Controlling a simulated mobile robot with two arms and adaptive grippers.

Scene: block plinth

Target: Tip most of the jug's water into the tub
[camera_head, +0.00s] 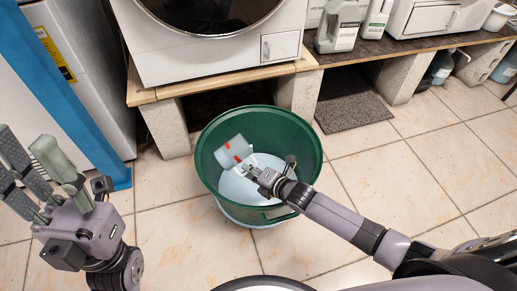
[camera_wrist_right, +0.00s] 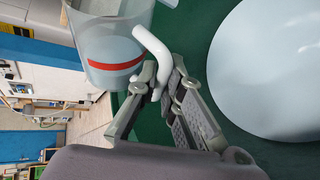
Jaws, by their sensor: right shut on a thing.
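The pale, see-through jug (camera_head: 232,152) with a red band is tilted well over inside the rim of the green tub (camera_head: 207,135) in the head view. In the right wrist view the jug (camera_wrist_right: 112,45) shows its red band and white handle (camera_wrist_right: 152,48). My right gripper (camera_head: 262,180) is shut on that handle; it also shows in the wrist view (camera_wrist_right: 165,90). Light-blue water (camera_wrist_right: 275,70) covers the tub's floor. I see no clear stream, and the level left in the jug is unclear. My left gripper (camera_head: 28,152) is open and empty, left of the tub.
A white front-loading machine (camera_head: 215,45) stands on a wooden-topped block plinth (camera_head: 165,128) behind the tub. A shelf with jugs (camera_head: 340,25) is at the back right. A dark mat (camera_head: 350,108) lies below it. Tiled floor (camera_head: 430,165) is clear on the right.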

